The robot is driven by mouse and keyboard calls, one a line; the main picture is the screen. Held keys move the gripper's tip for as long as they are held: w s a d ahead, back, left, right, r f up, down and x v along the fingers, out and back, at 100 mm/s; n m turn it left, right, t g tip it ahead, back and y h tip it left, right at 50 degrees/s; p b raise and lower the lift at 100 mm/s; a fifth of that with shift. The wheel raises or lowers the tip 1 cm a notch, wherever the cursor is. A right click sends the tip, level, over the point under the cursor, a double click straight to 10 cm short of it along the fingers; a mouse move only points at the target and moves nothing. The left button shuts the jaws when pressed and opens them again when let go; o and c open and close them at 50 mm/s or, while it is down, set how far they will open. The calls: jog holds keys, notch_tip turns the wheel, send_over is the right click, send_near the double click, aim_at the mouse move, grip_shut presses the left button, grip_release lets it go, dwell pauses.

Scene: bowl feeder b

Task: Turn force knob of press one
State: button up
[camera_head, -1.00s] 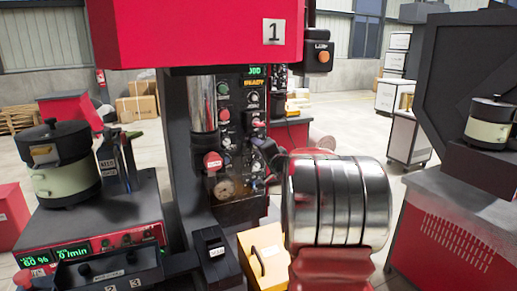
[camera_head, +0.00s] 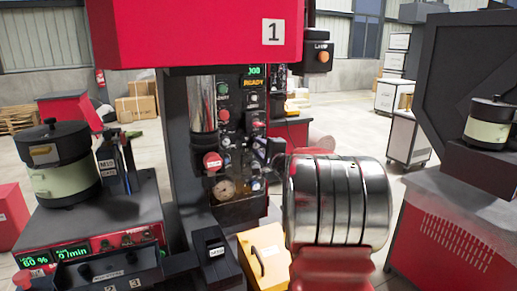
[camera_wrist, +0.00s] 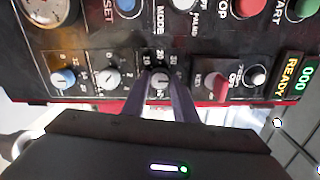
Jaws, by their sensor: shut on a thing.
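Press one (camera_head: 200,35) is the red machine marked 1 in the head view. Its dark control panel (camera_head: 240,125) carries the knobs, buttons and a gauge. In the wrist view, the panel appears turned and a small round knob (camera_wrist: 160,83) with a scale of 10, 20 and 30 sits between my fingertips. My gripper (camera_wrist: 160,90) is shut on this knob, one dark finger on each side. The knob's name is not readable. In the head view, my gripper (camera_head: 268,150) is at the panel's right side, partly hidden by my arm.
Two similar knobs (camera_wrist: 65,77) (camera_wrist: 108,77) sit to the left in the wrist view. A red-tipped switch (camera_wrist: 217,84) and a small white knob (camera_wrist: 255,76) sit close on the right. A yellow box (camera_head: 264,252) stands below the panel, with a feeder (camera_head: 60,165) at left.

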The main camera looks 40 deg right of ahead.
jog(key=shift+s+d+f, duration=0.1)
jog(key=shift+d+f, duration=0.05)
jog(key=shift+f, duration=0.1)
jog(key=o, duration=0.8)
jog(key=shift+o, duration=1.3)
jog(key=shift+r, duration=0.15)
jog(key=v, duration=1.3)
jog(key=shift+s+a, duration=0.3)
